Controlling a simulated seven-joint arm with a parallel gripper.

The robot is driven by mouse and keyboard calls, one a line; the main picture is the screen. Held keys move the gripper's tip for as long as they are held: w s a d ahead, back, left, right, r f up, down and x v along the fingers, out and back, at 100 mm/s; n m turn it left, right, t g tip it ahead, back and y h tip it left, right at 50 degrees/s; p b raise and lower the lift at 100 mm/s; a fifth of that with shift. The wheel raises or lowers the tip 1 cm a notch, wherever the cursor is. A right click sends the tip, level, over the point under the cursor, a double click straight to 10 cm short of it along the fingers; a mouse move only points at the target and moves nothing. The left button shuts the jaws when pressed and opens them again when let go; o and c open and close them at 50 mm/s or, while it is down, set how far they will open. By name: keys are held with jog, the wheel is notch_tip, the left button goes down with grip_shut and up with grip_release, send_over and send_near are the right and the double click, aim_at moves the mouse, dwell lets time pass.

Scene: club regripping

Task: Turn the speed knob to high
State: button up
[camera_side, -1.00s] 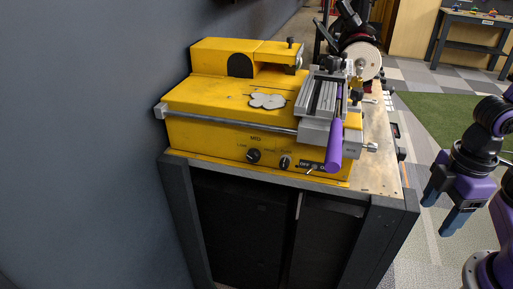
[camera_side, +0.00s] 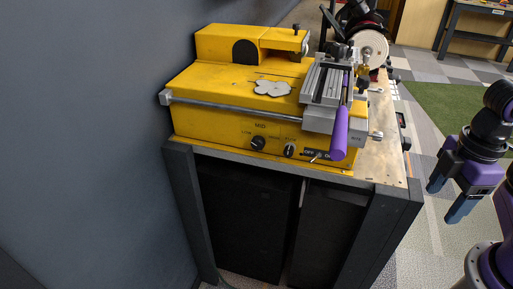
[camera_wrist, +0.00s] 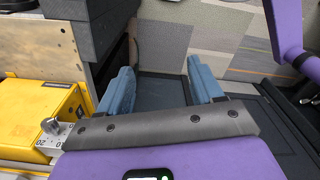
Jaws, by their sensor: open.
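The speed knob (camera_side: 258,143) is a small black dial on the yellow machine's front panel, with MID printed above it and small labels at its sides. Its pointer is too small to read. A second black knob (camera_side: 290,150) sits to its right, then a toggle switch (camera_side: 316,157) with OFF beside it. My gripper (camera_side: 449,194) is open and empty at the right, well away from the panel and beyond the bench's right edge. In the wrist view its two blue fingers (camera_wrist: 162,82) are spread apart with nothing between them. The speed knob is not identifiable there.
The yellow machine (camera_side: 215,113) stands on a dark-legged bench (camera_side: 385,205) against a grey wall. A purple handle (camera_side: 339,134) juts forward over the panel's right end. The wrist view shows a yellow part (camera_wrist: 35,105) at left. Open floor lies right of the bench.

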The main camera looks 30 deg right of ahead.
notch_tip(320, 180, up, 10)
jog(key=w+a+r+t+y, duration=0.1)
jog(key=w+a+y, duration=0.25)
jog(key=a, duration=0.65)
jog(key=w+a+r+m+t+y, duration=0.1)
jog(key=w+a+y, duration=0.3)
jog(key=a, duration=0.6)
jog(key=w+a+r+t+y, duration=0.1)
jog(key=w+a+y, duration=0.1)
jog(key=w+a, duration=0.6)
jog(key=w+a+r+m+t, duration=0.2)
jog(key=w+a+m+t, duration=0.4)
jog(key=w+a+t, duration=0.55)
jog(key=w+d+f+m+t+h, duration=0.3)
jog(key=w+d+m+t+h, duration=0.3)
jog(key=h, duration=0.6)
jog(key=s+d+f+m+g+h, duration=0.25)
jog(key=s+d+m+h, duration=0.2)
jog(key=h, duration=0.75)
jog(key=g, duration=0.1)
send_near(257, 147)
jog(key=x, duration=0.8)
jog(key=shift+w+d+r, duration=0.1)
jog(key=shift+w+d, duration=0.15)
jog(key=shift+w, duration=0.05)
